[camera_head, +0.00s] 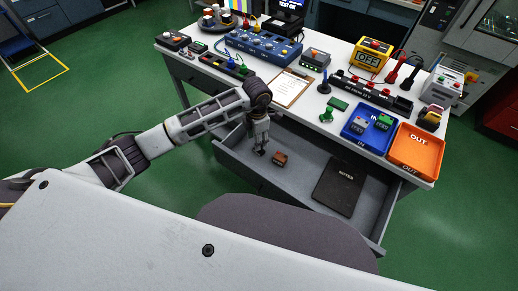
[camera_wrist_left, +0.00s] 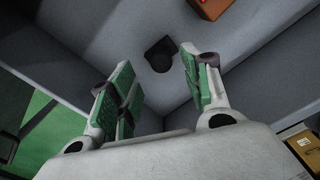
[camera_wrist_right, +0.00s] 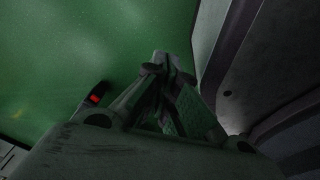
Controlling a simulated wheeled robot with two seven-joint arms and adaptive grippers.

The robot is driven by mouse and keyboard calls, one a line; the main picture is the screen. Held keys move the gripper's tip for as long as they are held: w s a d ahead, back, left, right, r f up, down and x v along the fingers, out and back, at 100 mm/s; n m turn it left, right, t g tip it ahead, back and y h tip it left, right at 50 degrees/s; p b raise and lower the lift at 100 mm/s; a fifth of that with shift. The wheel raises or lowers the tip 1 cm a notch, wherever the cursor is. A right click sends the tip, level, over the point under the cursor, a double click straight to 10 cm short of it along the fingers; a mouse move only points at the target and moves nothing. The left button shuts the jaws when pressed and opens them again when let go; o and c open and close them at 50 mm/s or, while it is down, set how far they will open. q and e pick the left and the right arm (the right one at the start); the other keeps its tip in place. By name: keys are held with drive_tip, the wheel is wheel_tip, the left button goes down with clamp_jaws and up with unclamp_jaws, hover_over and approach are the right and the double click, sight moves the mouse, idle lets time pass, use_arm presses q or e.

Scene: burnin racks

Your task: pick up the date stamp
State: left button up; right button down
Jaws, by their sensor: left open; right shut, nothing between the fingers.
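A small black object with a rounded top (camera_wrist_left: 158,55), which may be the date stamp, stands on the floor of the open grey drawer (camera_head: 312,168). In the left wrist view it lies ahead of my left gripper (camera_wrist_left: 155,80), in the gap between the green-padded fingers, which are open and apart from it. In the head view my left gripper (camera_head: 260,148) points down into the drawer's left part and mostly hides that spot. My right gripper (camera_wrist_right: 165,75) is shut and empty over the green floor, outside the head view.
A brown-orange block (camera_head: 280,159) lies right of my left gripper in the drawer; a black notebook (camera_head: 337,187) lies farther right. The desk above holds a clipboard (camera_head: 290,88), a blue tray (camera_head: 353,139), an orange tray (camera_head: 412,158) and several devices. The drawer's middle is clear.

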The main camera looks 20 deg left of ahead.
use_arm(q)
drive_tip(key=f, duration=0.3)
drive_tip(key=shift+d, duration=0.3)
drive_tip(key=shift+f, duration=0.7)
drive_tip(key=c, duration=0.9)
clamp_jaws()
use_arm(e)
drive_tip(key=shift+s, duration=0.4)
